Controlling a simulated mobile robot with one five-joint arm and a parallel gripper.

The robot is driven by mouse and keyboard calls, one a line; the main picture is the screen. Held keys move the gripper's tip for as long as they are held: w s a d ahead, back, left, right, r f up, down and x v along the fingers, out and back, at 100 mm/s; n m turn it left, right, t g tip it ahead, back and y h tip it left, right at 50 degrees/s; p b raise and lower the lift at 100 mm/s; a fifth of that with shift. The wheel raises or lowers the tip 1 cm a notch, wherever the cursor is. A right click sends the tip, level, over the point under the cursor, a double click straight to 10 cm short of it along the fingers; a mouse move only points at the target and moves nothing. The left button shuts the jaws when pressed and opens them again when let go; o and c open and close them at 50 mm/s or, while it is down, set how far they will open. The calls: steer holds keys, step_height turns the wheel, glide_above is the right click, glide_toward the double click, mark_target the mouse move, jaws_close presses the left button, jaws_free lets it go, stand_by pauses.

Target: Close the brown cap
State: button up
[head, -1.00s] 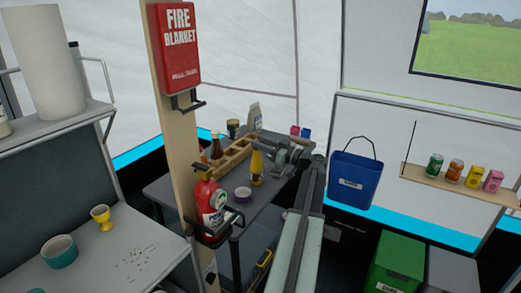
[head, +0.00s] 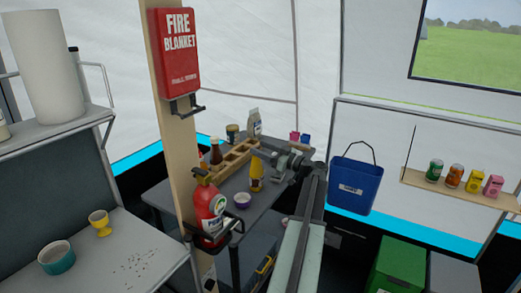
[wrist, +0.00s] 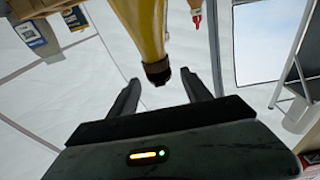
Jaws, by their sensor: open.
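A yellow bottle (head: 257,178) stands upright on the grey table in the head view. Its brown cap (wrist: 158,71) shows in the wrist view, where the bottle (wrist: 143,25) hangs down from the top of the picture. A small dark piece sticks out from the cap's end; I cannot tell whether the cap is open or closed. My gripper (wrist: 161,79) is open, with a finger on each side of the cap and a gap to both. In the head view my gripper (head: 263,152) covers the bottle's top.
A wooden tray (head: 233,160) with compartments is behind the bottle. A sauce bottle (head: 216,153), a purple-rimmed bowl (head: 243,199) and a carton (head: 254,122) stand nearby. A red extinguisher (head: 209,212) and post stand at the front left.

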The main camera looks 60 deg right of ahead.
steer(key=s, duration=0.7)
steer(key=shift+a+f+b, duration=0.15)
steer(key=shift+f+b, duration=0.25)
steer(key=shift+f, duration=0.05)
